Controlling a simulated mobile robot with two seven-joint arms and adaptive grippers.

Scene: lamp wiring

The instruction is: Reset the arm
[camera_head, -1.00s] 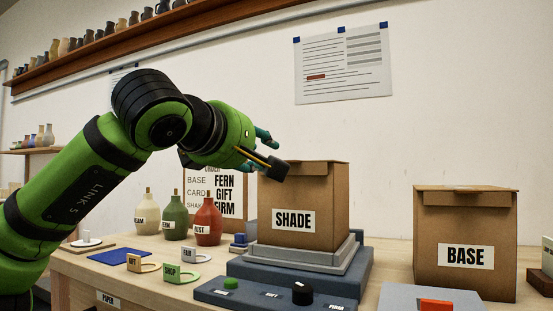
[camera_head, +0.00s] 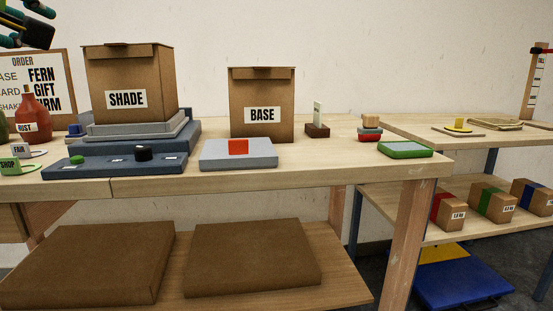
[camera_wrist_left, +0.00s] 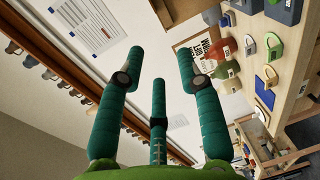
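My left gripper shows at the top left corner of the head view (camera_head: 30,22), raised above the bench and cut off by the picture's edge. In the left wrist view its teal fingers (camera_wrist_left: 158,75) are spread wide apart with nothing between them. Beyond the fingers are the white wall, the order board (camera_wrist_left: 210,42) and the bottles. The gripper touches nothing that I can see. My right gripper is in neither view.
The SHADE box (camera_head: 128,75) stands on a grey and blue stand. The BASE box (camera_head: 262,110) stands to its right. A blue panel (camera_head: 115,166) with knobs lies in front. A second table (camera_head: 465,135) stands at right. Brown slabs (camera_head: 90,262) lie on the lower shelf.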

